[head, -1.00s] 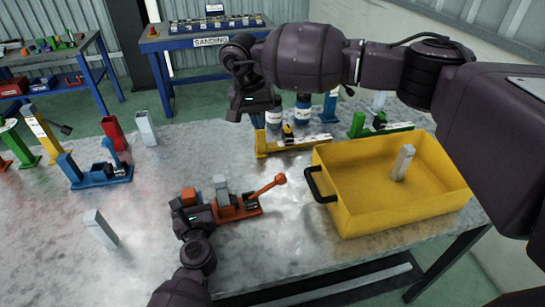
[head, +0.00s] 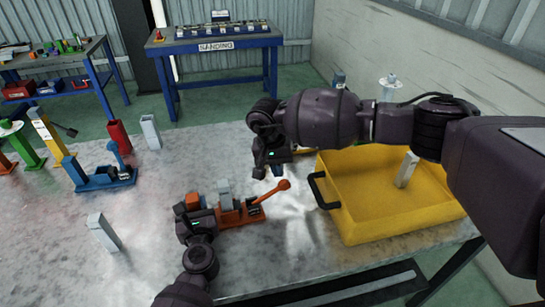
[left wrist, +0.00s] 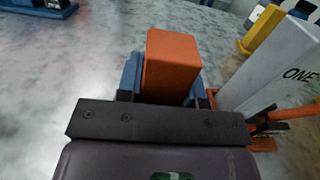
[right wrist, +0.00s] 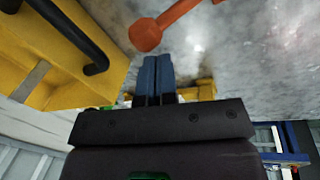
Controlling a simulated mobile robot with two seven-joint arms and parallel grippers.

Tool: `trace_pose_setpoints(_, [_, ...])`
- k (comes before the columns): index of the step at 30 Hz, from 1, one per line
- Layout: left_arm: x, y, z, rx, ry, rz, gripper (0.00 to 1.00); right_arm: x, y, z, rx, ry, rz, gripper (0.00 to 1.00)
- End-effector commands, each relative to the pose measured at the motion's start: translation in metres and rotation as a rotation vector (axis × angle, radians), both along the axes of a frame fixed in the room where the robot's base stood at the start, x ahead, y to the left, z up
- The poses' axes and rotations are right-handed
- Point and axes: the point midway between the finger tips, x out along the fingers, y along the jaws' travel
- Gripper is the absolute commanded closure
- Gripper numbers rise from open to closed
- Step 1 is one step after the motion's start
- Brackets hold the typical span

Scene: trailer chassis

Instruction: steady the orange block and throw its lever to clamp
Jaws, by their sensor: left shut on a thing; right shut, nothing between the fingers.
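The orange block (head: 193,200) is the upright end of an orange clamp on the table. My left gripper (left wrist: 168,92) is shut on the orange block, its blue fingers on both sides of it. A grey block (head: 224,190) stands on the clamp beside it; in the left wrist view this grey block (left wrist: 272,75) bears the letters "ONE". The orange lever (head: 270,194) slants up to the right and ends in a round knob (right wrist: 145,35). My right gripper (head: 268,172) is shut and empty, above the table near the knob and apart from it.
A yellow bin (head: 400,215) with a dark handle stands to the right and holds a grey block (head: 407,169). A blue clamp (head: 103,177), a red block (head: 120,136) and loose grey blocks (head: 104,232) stand at the left. The table front is clear.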

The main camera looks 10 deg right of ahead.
Motion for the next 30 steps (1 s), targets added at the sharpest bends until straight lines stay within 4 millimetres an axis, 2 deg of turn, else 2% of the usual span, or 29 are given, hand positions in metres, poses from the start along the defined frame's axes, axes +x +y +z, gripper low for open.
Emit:
trace_pose_setpoints(14, [0.0,0.0,0.0,0.001,0.0,-0.001,1.0,-0.003,-0.002,-0.003,0.005,0.0,0.0,1.0])
trace_pose_setpoints(22, [0.0,0.0,0.0,0.001,0.0,0.0,1.0,-0.003,-0.016,-0.016,0.148,0.011,-0.005,1.0])
trace_pose_setpoints(30, [0.0,0.0,0.0,0.001,-0.001,0.0,1.0,-0.002,-0.02,-0.022,0.212,0.012,0.0,1.0])
